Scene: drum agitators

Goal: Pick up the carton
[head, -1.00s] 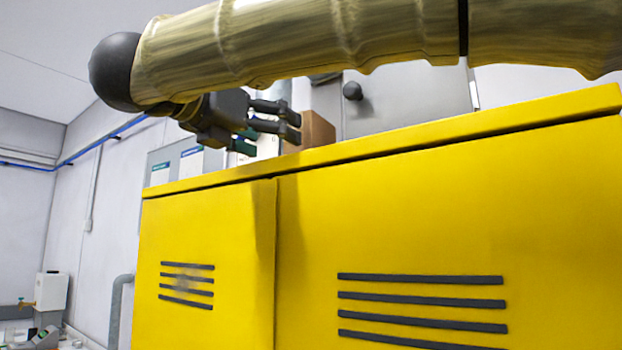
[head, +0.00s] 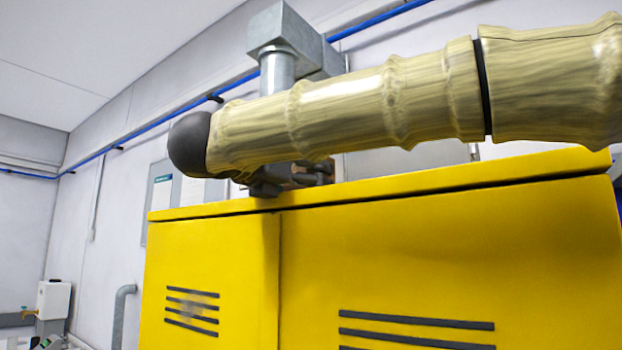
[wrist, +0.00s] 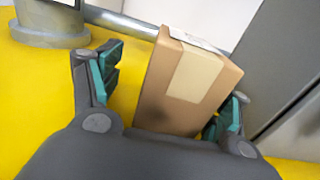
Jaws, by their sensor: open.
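The carton (wrist: 158,92) is a brown cardboard box with a pale tape strip and a white label. In the wrist view it stands on the yellow cabinet top, slightly tilted in the picture, between the fingers of my gripper (wrist: 168,92). The fingers are open, with teal pads. A gap shows between the left finger and the carton; the right finger is close to its lower right side, and I cannot tell if it touches. In the head view my gripper (head: 305,174) is low at the cabinet's top edge, and the carton is mostly hidden.
The yellow cabinet (head: 420,250) fills the front of the head view. A grey round base (wrist: 50,28) stands left of the carton, and a grey panel (wrist: 285,65) is close on its right. A grey duct (head: 277,72) rises behind my arm.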

